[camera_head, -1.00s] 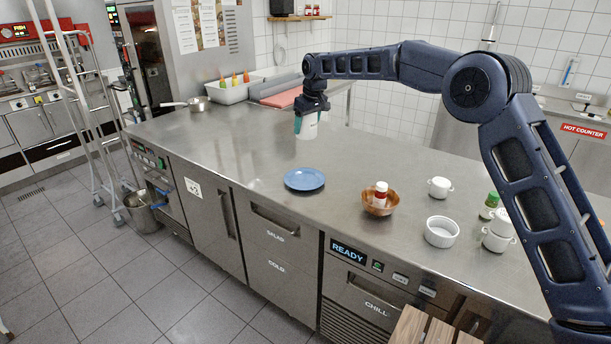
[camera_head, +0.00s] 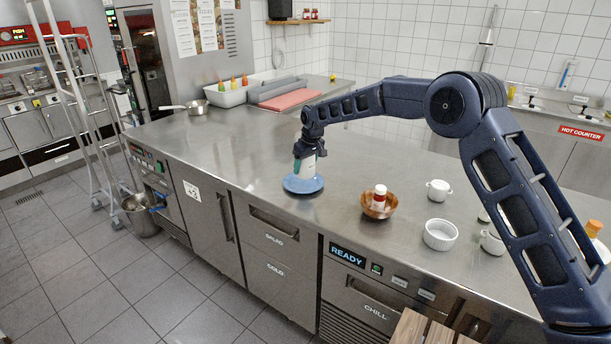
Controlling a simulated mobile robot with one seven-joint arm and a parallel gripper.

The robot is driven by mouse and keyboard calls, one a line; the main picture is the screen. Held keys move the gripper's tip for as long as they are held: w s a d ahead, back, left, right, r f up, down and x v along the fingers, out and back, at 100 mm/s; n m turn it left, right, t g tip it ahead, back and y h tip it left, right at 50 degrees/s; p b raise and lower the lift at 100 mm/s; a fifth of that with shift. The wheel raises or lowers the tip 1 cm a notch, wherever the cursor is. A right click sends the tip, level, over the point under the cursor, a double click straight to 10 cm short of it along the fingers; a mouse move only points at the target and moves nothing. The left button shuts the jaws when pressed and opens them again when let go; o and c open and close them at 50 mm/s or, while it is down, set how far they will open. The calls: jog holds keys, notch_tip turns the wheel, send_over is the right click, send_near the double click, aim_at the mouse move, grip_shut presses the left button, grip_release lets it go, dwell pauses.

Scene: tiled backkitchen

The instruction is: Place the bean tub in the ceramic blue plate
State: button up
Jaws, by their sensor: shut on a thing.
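The bean tub (camera_head: 306,167) is a small white container with a green part, held upright by my gripper (camera_head: 308,154). My gripper points down and is shut on the tub. The ceramic blue plate (camera_head: 303,184) lies flat on the steel counter, directly under the tub in the picture. The tub covers the back middle of the plate. I cannot tell whether the tub's bottom touches the plate or hangs just above it.
A brown bowl (camera_head: 379,206) with a red-and-white bottle (camera_head: 379,195) stands right of the plate. A white ramekin (camera_head: 440,235) and white cups (camera_head: 438,190) are farther right. A saucepan (camera_head: 197,107) sits at the far left. The counter left of the plate is clear.

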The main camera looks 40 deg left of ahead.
aim_at(306, 176)
jog(key=shift+f, duration=2.2)
jog(key=shift+f, duration=0.6)
jog(key=o, duration=1.4)
jog(key=shift+c, duration=0.2)
jog(key=v, duration=1.3)
jog(key=shift+a+r, duration=0.15)
